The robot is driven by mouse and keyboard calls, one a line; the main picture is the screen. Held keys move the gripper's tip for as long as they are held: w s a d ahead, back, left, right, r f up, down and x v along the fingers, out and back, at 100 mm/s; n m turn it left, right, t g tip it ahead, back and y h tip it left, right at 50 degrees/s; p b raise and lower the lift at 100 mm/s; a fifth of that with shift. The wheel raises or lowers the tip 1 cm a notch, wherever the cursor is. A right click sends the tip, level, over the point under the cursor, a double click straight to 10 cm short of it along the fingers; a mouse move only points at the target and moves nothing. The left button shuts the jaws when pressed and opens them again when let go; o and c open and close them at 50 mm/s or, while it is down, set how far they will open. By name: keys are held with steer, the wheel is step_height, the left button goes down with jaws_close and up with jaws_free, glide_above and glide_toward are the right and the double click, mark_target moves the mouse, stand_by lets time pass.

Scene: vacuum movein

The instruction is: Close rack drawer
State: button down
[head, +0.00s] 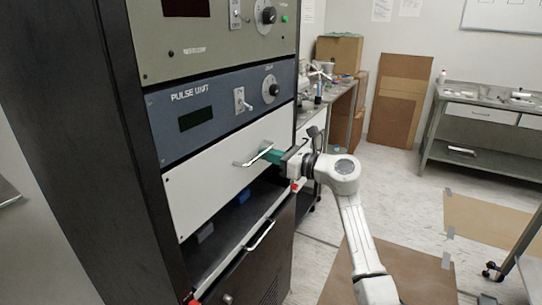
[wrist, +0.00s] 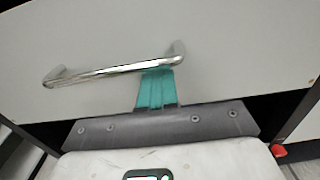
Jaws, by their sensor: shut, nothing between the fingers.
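The rack (head: 85,130) stands at left. Its white drawer front (head: 215,185) has a silver bar handle (head: 243,163); the front (wrist: 100,28) and handle (wrist: 95,74) also show in the wrist view. My gripper (head: 267,153) is at the right part of this handle with its teal fingers shut and nothing between them. In the wrist view the fingertips (wrist: 160,75) overlap the underside of the bar near its right end; I cannot tell whether they touch it. How far the white drawer stands out is hard to tell.
Below the white front is a dark opening with blue items (head: 243,196) inside. A lower handle (head: 259,236) sticks out beneath it. The blue pulse unit (head: 220,112) is above. A bench (head: 480,110) and cardboard (head: 400,100) stand at the back; floor between is mostly open.

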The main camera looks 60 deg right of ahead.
steer(key=shift+w+a+r, duration=0.15)
steer(key=shift+w+r, duration=0.05)
steer(key=shift+w, duration=0.1)
steer(key=s+d, duration=0.1)
steer(key=s, duration=1)
steer(key=shift+s+f+b, duration=0.2)
steer(key=shift+b, duration=0.25)
